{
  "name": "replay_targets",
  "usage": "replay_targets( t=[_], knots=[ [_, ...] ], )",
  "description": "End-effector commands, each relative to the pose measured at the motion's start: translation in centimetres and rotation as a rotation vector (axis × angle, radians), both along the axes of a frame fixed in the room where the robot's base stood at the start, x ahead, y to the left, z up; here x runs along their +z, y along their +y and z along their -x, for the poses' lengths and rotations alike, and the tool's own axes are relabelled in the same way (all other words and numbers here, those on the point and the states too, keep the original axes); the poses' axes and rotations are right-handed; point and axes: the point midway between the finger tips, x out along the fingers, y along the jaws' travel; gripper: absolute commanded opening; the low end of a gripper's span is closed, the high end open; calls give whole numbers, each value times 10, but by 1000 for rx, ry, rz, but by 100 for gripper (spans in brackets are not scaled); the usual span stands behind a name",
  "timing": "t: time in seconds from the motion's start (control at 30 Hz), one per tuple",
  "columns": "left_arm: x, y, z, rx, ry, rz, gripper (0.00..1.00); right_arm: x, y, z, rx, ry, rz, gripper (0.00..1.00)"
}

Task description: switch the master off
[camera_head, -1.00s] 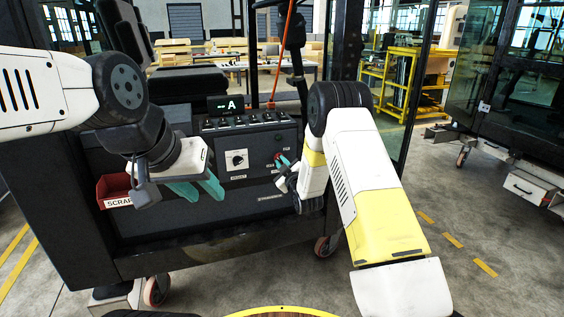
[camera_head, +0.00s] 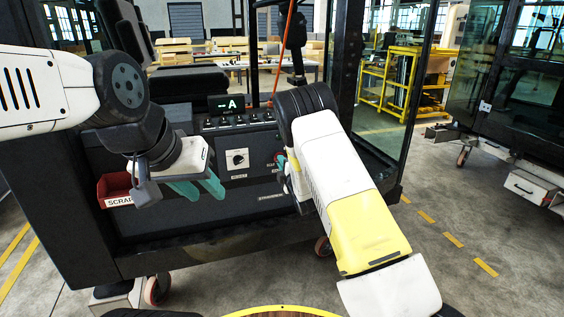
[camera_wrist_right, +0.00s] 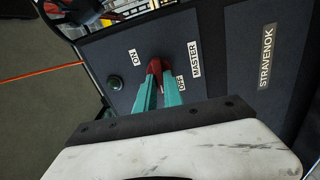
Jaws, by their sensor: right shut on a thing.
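The red master switch (camera_wrist_right: 155,66) shows in the right wrist view, on a dark panel (camera_wrist_right: 215,50) with ON, OFF and MASTER labels around it. My right gripper (camera_wrist_right: 157,76) is shut on the red switch, with its teal fingers on either side of it. In the head view my right arm covers most of that gripper, and only a little teal (camera_head: 281,160) shows at the panel's right. My left gripper (camera_head: 198,188) is open and empty, its teal fingers apart in front of the console's left part.
A round dark green button (camera_wrist_right: 114,84) sits beside the switch. The console (camera_head: 225,160) also carries a white-backed knob (camera_head: 237,159), a row of small controls and an "A" display (camera_head: 226,104). A red SCRAP bin (camera_head: 115,190) hangs at left. A glass door (camera_head: 400,90) stands at right.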

Motion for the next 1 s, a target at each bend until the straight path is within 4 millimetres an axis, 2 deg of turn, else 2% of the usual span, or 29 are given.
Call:
replay_targets(
  t=[0.23, 0.7, 0.73, 0.83, 1.0],
  knots=[
    [0, 0, 0, 0, 0, 0, 36, -2, 1, 1, 1, -16, 59, 0],
    [0, 0, 0, 0, 0, 0, 36, -2, 0, 1, 1, -19, 72, 0],
    [0, 0, 0, 0, 0, 0, 36, -2, 0, 1, 1, -19, 72, 16],
    [0, 0, 0, 0, 0, 0, 36, -2, 0, 1, 1, -20, 70, 34],
    [0, 0, 0, 0, 0, 0, 36, -1, 0, 0, 0, -20, 69, 34]
  ],
)
